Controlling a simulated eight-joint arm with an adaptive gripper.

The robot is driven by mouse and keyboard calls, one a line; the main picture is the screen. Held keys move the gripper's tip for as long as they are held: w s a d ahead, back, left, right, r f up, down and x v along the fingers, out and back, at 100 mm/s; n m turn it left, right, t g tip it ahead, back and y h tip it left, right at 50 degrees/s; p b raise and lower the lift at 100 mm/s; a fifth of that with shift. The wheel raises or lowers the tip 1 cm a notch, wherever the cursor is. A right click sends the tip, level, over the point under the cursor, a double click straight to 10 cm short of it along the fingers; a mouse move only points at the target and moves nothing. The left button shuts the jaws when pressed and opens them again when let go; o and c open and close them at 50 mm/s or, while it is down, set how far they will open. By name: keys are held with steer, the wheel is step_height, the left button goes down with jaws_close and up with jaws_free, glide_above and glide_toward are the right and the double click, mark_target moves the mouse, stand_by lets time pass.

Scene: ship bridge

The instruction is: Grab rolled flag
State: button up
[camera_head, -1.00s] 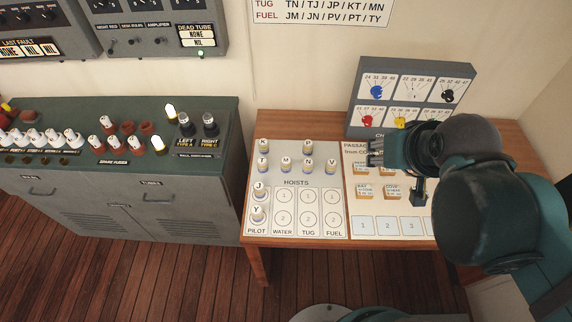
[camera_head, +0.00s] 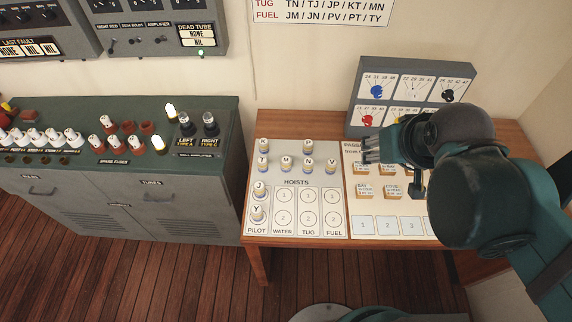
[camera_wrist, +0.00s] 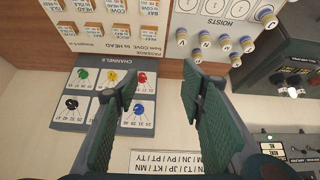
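Several rolled flags stand upright on the white hoists board (camera_head: 268,183). They are short pale cylinders with coloured bands and letters on top. One marked T (camera_head: 262,160), one marked M (camera_head: 285,163) and one marked V (camera_head: 331,165) stand in its upper part. One marked Y (camera_head: 257,213) stands at the lower left. My gripper (camera_head: 370,150) is above the table, just right of the hoists board. In the wrist view my gripper (camera_wrist: 160,88) is open, with nothing between its fingers. There the V flag (camera_wrist: 182,36) and N flag (camera_wrist: 204,40) show beyond the right finger, apart from it.
The channels panel (camera_head: 354,110) with coloured knobs stands at the table's back, close to my gripper. A passage board (camera_head: 376,207) with small labelled blocks lies right of the hoists board. A green-topped cabinet (camera_head: 225,120) with fuses and tubes stands to the left.

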steer(key=n+g, duration=0.7)
steer(key=n, duration=0.8)
glide_above(286, 160)
steer(key=f, duration=2)
steer(key=shift+d+p, duration=0.25)
steer(key=shift+p, duration=0.15)
steer(key=shift+a+f, duration=0.2)
steer(key=shift+f, duration=0.1)
steer(key=shift+f, duration=1.25)
